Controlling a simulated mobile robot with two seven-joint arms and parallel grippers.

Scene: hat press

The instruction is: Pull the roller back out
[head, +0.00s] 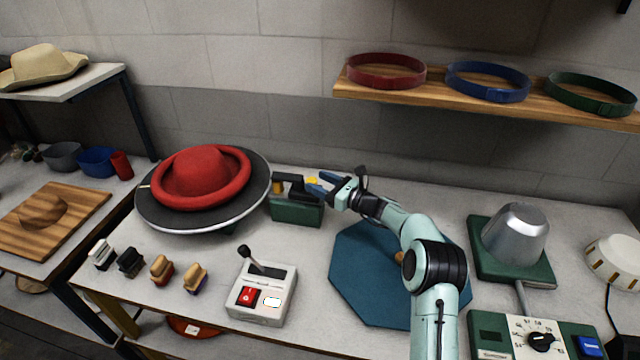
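A green box-shaped unit (297,211) with a black arm on top stands on the bench, right of the turntable (150,212). It seems to be the roller unit; the roller itself is hard to make out. A small yellow part (312,181) shows at its upper right. A red hat (198,172) with an upturned brim sits on the dark turntable. My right gripper (319,182) reaches in from the right, its blue fingers apart and pointing left at the yellow part. I cannot tell whether they touch it. My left gripper is out of view.
A control box (262,296) with a lever and red switch stands in front. Several brushes (161,270) are at front left. A blue octagonal mat (350,285) lies under my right arm. A metal hat block (515,233) stands at right. A shelf (450,101) with bands hangs above.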

